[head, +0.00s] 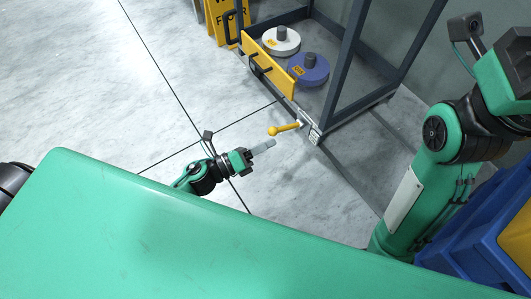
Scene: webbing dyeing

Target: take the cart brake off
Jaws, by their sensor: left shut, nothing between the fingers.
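The cart (343,70) is a dark grey frame standing at the upper middle. Its brake lever (288,127) is a yellow bar with a round knob. It sticks out to the left from a metal bracket (313,133) low on the cart's near corner. My left gripper (269,144) is shut and empty. In the picture its pale fingertips are just below and left of the lever's knob, with a small gap between them. My right arm stands at the right edge. Its fingers do not show.
A yellow panel (284,80) with a black handle fronts the cart. A white reel (271,43) and a blue reel (318,73) sit inside. A yellow floor sign (217,22) stands behind left. Blue bins (458,262) are at lower right. The floor at left is clear.

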